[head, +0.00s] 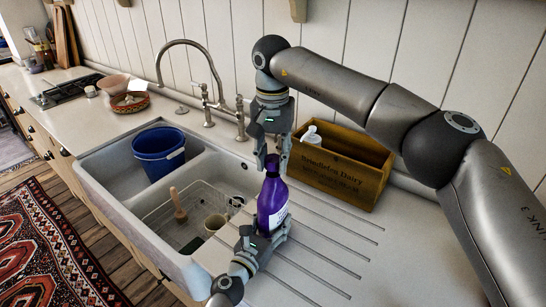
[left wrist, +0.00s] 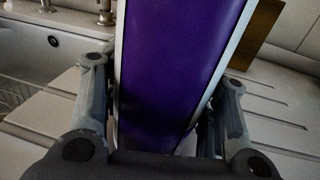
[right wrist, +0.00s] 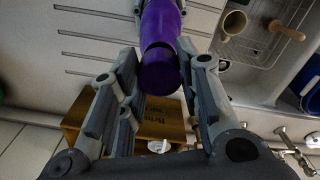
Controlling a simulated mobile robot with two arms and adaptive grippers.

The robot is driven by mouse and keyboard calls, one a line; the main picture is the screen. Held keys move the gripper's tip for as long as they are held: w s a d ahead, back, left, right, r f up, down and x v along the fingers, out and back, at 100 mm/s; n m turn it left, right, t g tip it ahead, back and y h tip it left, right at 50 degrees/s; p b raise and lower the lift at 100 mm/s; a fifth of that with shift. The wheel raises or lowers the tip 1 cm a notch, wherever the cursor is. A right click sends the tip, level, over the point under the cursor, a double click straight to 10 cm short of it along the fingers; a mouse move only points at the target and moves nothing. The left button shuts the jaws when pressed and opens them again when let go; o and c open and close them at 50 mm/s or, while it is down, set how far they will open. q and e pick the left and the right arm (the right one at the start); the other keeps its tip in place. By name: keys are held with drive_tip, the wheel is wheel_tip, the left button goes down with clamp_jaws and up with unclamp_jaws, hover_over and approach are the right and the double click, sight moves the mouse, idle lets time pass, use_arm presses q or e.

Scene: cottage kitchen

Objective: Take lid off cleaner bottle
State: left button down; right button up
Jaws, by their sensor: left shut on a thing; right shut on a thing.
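The purple cleaner bottle (head: 269,208) stands upright over the ribbed drainboard, right of the sink. A pale label shows on its right side. My left gripper (head: 265,237) is shut around its lower body, and the purple side (left wrist: 175,70) fills the middle of the left wrist view. The purple lid (right wrist: 160,75) is at the bottle's top, with a dark line between it and the body. My right gripper (head: 273,164) points down from above and is shut on the lid, one finger on each side. In the head view its fingers partly hide the lid.
The double sink (head: 130,222) on the left holds a blue bucket (head: 158,155), a wire rack, a mug and a plunger-like wooden tool. The tap (head: 207,95) rises behind. The drainboard at right is clear.

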sight(273, 158)
drive_tip(key=shift+r, duration=1.95)
use_arm(q)
drive_tip(key=c, duration=0.5)
unclamp_jaws()
drive_tip(key=shift+s+a, duration=0.1)
drive_tip(key=shift+s, duration=0.05)
